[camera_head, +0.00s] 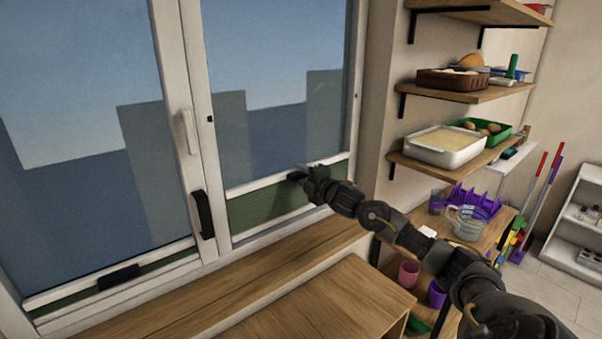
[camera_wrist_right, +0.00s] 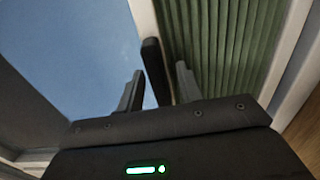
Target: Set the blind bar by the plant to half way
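In the head view, a white blind bar (camera_head: 240,186) crosses the right window low down, with green blind fabric (camera_head: 268,206) below it. Its dark handle (camera_head: 297,176) sticks out near the right end. My right gripper (camera_head: 307,175) is at that handle. In the right wrist view the handle (camera_wrist_right: 154,68) stands between the two fingers of the right gripper (camera_wrist_right: 160,88), which are apart with a gap on the right finger's side. A second blind bar (camera_head: 75,293) with a dark handle (camera_head: 119,277) sits near the bottom of the left window. I see no plant. My left gripper is out of view.
A dark window handle (camera_head: 203,214) stands on the frame between the windows. The wooden counter (camera_head: 215,289) below is bare. Loaded wall shelves (camera_head: 460,93) are to the right, and a lower shelf with a jug (camera_head: 467,223) and cups is close to my right arm.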

